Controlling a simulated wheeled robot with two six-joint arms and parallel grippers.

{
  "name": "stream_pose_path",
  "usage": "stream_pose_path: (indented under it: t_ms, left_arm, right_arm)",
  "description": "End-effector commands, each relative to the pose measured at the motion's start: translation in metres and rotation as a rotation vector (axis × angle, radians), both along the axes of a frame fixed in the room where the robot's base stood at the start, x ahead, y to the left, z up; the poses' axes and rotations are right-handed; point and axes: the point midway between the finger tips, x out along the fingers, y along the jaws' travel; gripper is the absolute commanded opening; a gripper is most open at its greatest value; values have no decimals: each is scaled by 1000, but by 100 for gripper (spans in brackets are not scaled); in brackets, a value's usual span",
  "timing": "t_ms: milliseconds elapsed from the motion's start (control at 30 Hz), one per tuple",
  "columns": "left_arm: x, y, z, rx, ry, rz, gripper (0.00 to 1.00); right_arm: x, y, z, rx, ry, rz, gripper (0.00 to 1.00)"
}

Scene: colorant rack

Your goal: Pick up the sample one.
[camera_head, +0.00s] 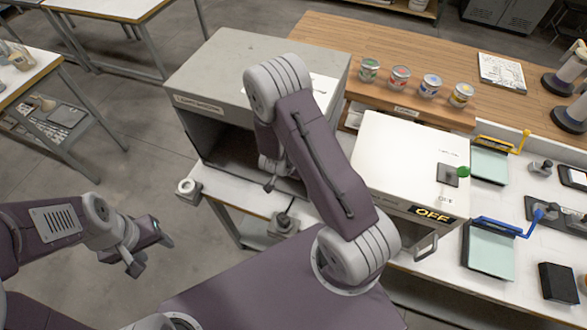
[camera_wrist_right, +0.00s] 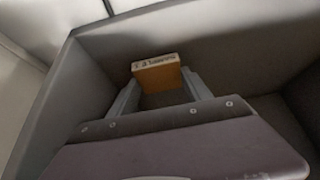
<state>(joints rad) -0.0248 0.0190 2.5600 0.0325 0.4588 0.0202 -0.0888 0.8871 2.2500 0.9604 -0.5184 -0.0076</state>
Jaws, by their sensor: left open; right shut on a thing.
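A small tan block with a printed white label edge (camera_wrist_right: 157,75) shows in the right wrist view; it looks like a sample, but I cannot read the label surely. My right gripper (camera_wrist_right: 160,92) is shut on it, one finger at each side, inside a grey-walled space. In the head view my right arm reaches into the open front of the grey cabinet (camera_head: 225,70), and the right gripper and block are hidden there. My left gripper (camera_head: 151,254) is open and empty over the floor at the lower left.
A white box marked OFF (camera_head: 400,150) stands right of the cabinet. Several paint cans (camera_head: 430,86) stand on the wooden surface behind. Trays with a yellow handle (camera_head: 489,163) and a blue handle (camera_head: 488,252) lie at the right. A small white ring-topped item (camera_head: 188,187) sits by the cabinet's left front.

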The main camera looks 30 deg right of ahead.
Motion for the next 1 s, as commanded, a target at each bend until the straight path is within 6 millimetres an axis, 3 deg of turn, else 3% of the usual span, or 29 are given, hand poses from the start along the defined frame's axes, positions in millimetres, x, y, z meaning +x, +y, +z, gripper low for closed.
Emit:
stream_pose_path:
  t_ms: [233, 367, 700, 833, 1000]
  left_arm:
    - [0, 0, 6, 0, 0, 0, 50]
    - [0, 0, 9, 0, 0, 0, 50]
    - [0, 0, 26, 0, 0, 0, 50]
    - [0, 0, 26, 0, 0, 0, 50]
    - [0, 0, 26, 0, 0, 0, 50]
  right_arm:
    - [2, 5, 32, 0, -2, 3, 18]
    - [7, 34, 31, 1, -1, 9, 18]
    - [24, 136, 31, 1, -2, 10, 18]
    - [29, 161, 29, 1, -2, 6, 18]
    - [31, 176, 29, -1, 0, 3, 18]
